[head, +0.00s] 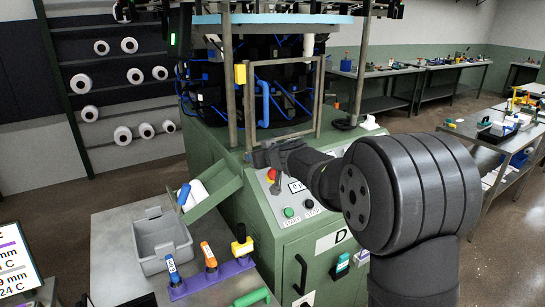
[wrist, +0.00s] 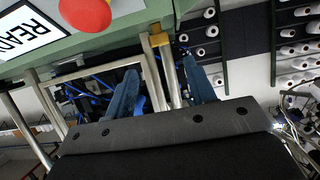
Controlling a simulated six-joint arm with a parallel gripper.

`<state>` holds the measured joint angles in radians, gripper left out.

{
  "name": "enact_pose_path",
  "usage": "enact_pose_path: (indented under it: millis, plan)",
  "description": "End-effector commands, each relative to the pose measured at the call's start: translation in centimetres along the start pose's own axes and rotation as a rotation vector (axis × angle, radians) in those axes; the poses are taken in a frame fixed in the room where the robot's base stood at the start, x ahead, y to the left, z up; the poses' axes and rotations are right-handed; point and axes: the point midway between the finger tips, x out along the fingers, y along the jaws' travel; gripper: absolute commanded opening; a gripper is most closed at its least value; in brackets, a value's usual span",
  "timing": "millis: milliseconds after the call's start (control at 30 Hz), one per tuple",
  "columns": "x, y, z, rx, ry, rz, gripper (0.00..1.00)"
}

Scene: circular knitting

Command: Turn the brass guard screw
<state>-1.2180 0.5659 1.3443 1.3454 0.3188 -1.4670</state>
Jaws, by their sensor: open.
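My gripper (head: 262,156) is in front of the machine, by the lower part of the metal guard frame (head: 318,95). In the wrist view my gripper (wrist: 163,82) has its two blue fingers spread, with nothing held between them. A yellow block (head: 240,74) sits at the upper left side of the guard frame. A yellow piece (wrist: 160,39) also shows beyond and between the fingertips in the wrist view, apart from them. I cannot tell whether either yellow part is the brass guard screw; no screw head is clear.
The green machine base (head: 210,150) carries a control panel with a red button (head: 271,174) and a green button (head: 289,212), close below my gripper. A grey bin (head: 163,243) and a purple tool rack (head: 212,277) stand on the table at the lower left.

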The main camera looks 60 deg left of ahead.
Motion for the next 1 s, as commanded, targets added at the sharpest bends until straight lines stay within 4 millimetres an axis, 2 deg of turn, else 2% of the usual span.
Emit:
enact_pose_path:
  millis: [33, 300, 500, 700, 1000]
  plan:
    - [-1.1, 0.0, -0.1, 0.0, 0.001, 0.001, 0.5]
    - [-6.0, 0.0, 0.0, 0.0, 0.001, 0.001, 0.5]
    - [-8.3, 0.0, 0.0, -0.001, 0.0, 0.0, 0.5]
    - [-9.2, 0.0, 0.0, 0.0, 0.0, 0.0, 0.5]
    - [-9.2, 0.0, 0.0, 0.0, 0.0, 0.0, 0.5]
